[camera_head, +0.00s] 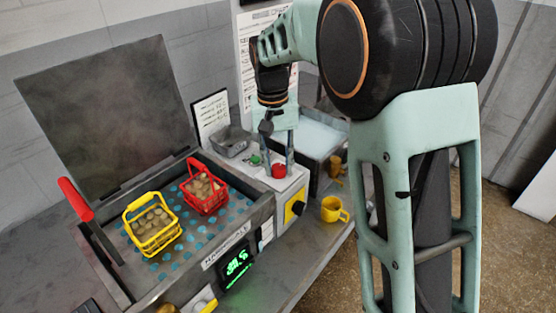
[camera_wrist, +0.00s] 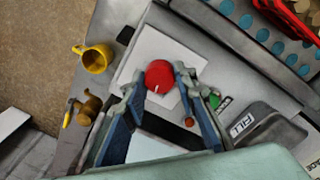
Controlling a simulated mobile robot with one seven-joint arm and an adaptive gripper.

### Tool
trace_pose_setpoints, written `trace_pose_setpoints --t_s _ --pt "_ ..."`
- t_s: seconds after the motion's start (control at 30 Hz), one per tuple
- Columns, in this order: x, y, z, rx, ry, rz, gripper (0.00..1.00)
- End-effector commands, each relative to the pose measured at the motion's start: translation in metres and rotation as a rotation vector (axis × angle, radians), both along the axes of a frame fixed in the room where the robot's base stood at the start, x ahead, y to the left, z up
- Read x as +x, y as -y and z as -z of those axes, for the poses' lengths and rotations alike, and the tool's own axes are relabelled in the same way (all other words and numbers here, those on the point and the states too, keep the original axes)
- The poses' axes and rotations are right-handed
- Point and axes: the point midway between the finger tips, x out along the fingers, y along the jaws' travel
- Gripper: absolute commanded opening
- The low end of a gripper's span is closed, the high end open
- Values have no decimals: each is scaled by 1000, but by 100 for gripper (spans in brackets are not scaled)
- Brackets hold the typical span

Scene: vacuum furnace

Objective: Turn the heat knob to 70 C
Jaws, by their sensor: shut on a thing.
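A red knob (camera_head: 278,171) sits on the light top panel of the control box at the machine's right end. It also shows in the wrist view (camera_wrist: 159,74), with a short white pointer mark on its near side. My gripper (camera_wrist: 160,84) reaches down from above with its two fingers on either side of the knob, shut on it; it also shows in the head view (camera_head: 279,164). A green-digit display (camera_head: 238,262) glows on the front; its reading is hard to make out. No scale around the knob is legible.
Yellow (camera_head: 153,228) and red (camera_head: 205,188) baskets of brown pieces stand in the open basin (camera_head: 240,213). A green button (camera_head: 255,160) is close to my fingers. A yellow mug (camera_head: 334,210) stands right of the box. A yellow-backed black switch (camera_head: 296,209) is on the front.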

Motion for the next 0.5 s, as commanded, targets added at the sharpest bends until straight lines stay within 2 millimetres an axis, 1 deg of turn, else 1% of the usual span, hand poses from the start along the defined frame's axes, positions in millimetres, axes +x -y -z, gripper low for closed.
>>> trace_pose_setpoints --t_s 0.5 --pt "1 0 -2 1 2 489 2"
